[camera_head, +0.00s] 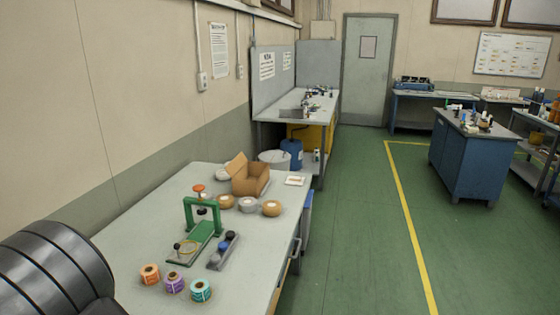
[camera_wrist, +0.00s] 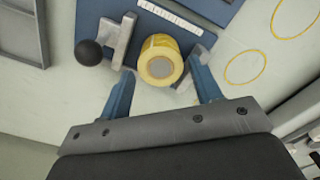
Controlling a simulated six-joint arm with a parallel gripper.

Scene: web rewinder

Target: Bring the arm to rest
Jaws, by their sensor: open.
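My gripper (camera_wrist: 164,66) shows in the wrist view with its two blue fingers apart. A yellow roll (camera_wrist: 148,49) with a grey core lies beyond and between the fingertips. It is on or against a blue fixture (camera_wrist: 191,14). I cannot tell whether the fingers touch the roll; nothing is visibly clamped. A dark, ribbed part of my arm fills the lower left of the head view. My gripper does not show there.
Beside the roll are a metal bracket (camera_wrist: 118,40) and a black ball knob (camera_wrist: 88,53). In the head view, a bench (camera_head: 262,262) holds a green press (camera_head: 188,216), small label rolls (camera_head: 174,283), tape rolls (camera_head: 271,208) and an open cardboard box (camera_head: 250,180). The green floor (camera_head: 350,230) alongside is clear.

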